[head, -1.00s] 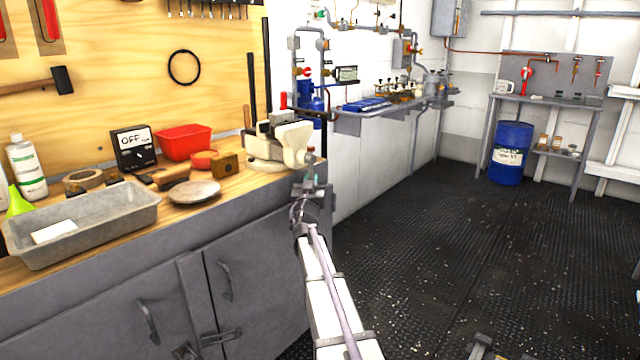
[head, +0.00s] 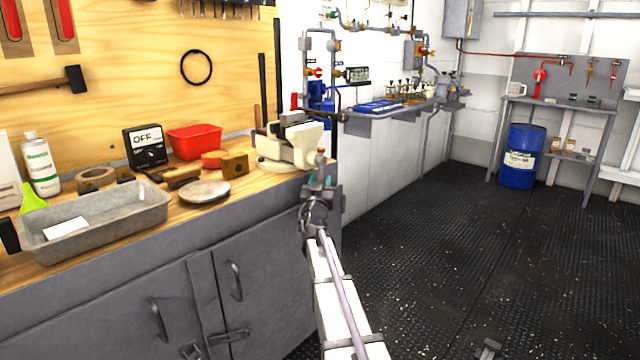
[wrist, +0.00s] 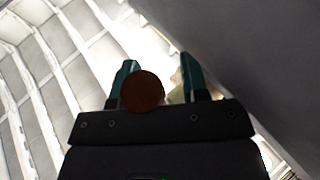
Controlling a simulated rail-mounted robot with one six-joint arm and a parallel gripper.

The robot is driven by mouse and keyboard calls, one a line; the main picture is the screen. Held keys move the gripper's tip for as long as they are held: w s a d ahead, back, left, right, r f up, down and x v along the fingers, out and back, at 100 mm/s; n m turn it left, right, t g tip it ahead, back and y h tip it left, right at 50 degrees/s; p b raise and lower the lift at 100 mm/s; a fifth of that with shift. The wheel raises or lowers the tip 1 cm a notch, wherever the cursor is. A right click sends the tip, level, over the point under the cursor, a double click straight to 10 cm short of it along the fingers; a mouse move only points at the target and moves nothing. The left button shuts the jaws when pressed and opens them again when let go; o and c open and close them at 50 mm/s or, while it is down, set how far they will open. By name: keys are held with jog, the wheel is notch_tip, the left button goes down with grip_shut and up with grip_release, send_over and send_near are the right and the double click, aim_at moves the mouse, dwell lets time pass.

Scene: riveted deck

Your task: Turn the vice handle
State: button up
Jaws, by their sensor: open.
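The cream vice (head: 308,148) with grey jaws stands on the right end of the wooden bench. A small reddish-brown knob (head: 320,157), apparently an end of the vice handle, shows at its front right. My gripper (head: 321,178) is just below this knob, pointing up. In the wrist view its two green fingers (wrist: 158,72) are apart. The round brown knob (wrist: 142,90) covers part of the left finger and the palm edge. A pale piece shows between the fingers, partly hidden. I cannot tell whether either finger touches the handle.
The grey cabinet front (head: 270,275) is close to the left of my arm. A grey tray (head: 110,225), a red bin (head: 195,141) and a round plate (head: 204,192) sit on the bench. The dark floor (head: 450,260) to the right is largely clear, with a blue drum (head: 518,175) farther back.

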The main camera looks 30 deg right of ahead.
jog(key=b+v, duration=0.3)
jog(key=v, duration=0.7)
jog(key=shift+s+a+b, duration=0.25)
jog(key=shift+b, duration=0.1)
jog(key=shift+f, duration=0.15)
